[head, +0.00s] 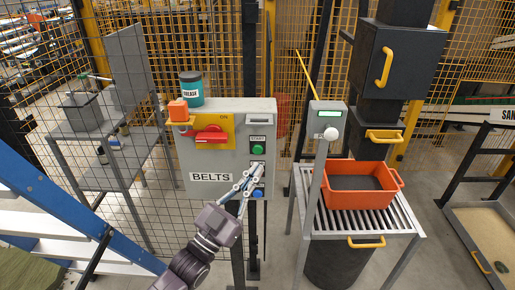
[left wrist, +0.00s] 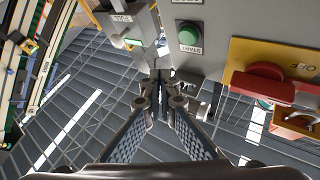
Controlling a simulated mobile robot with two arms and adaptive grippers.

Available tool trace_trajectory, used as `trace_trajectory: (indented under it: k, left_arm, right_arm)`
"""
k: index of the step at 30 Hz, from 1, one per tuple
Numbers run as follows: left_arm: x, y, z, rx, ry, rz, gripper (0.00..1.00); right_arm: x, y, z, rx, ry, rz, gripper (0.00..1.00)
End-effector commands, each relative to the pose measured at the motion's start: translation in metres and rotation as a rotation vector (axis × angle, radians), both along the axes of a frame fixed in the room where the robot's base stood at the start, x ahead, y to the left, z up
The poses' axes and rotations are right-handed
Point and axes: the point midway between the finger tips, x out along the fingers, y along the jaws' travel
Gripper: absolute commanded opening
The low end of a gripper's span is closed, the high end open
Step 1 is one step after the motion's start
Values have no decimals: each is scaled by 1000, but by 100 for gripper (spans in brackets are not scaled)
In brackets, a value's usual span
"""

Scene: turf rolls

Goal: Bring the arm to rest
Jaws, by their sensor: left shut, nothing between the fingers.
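My left arm comes up from the bottom of the head view. My left gripper (head: 256,172) is shut and empty, its fingertips in front of the lower right part of the grey BELTS control box (head: 220,155). In the left wrist view its fingers (left wrist: 160,78) meet at their tips, below the green START button (left wrist: 188,35). I cannot tell whether the fingertips touch the box. A blue button (head: 258,193) sits beside the fingers, and part of the box face behind them is hidden. My right gripper is not in view.
The box carries a red switch (head: 208,135) on a yellow plate, an orange padlock-like block (head: 178,110) and a grease tin (head: 191,90). An orange crate (head: 392,188) stands on a slatted stand at right. A blue stepladder (head: 75,225) is at lower left.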

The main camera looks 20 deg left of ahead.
Motion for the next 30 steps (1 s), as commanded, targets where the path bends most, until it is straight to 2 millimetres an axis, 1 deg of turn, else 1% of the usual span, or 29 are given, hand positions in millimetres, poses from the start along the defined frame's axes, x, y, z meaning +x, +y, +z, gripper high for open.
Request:
trace_trajectory:
  k: [16, 17, 19, 20, 23, 24, 26, 27, 29, 30]
  left_arm:
    - [0, 0, -1, 0, 1, 0, 0]
    - [1, 0, -3, 1, 6, 2, 0]
    - [4, 2, -15, 5, 32, 9, 0]
    - [7, 3, -24, 8, 52, 15, 0]
    - [16, 10, -73, 26, 158, 44, 0]
    - [19, 14, -100, 35, 215, 59, 0]
    - [21, 20, -145, 51, 309, 82, 0]
    - [20, 25, -177, 62, 375, 97, 0]
    - [15, 31, -223, 77, 472, 118, 0]
    - [9, 35, -253, 88, 537, 131, 0]
  right_arm:
    - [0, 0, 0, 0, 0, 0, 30]
    - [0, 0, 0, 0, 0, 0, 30]
    - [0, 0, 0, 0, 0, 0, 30]
    - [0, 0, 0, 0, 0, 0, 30]
    - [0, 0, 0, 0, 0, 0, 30]
    - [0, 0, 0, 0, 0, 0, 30]
    - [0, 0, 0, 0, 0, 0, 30]
    - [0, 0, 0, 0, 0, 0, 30]
    - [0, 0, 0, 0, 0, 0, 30]
    - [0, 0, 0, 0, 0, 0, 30]
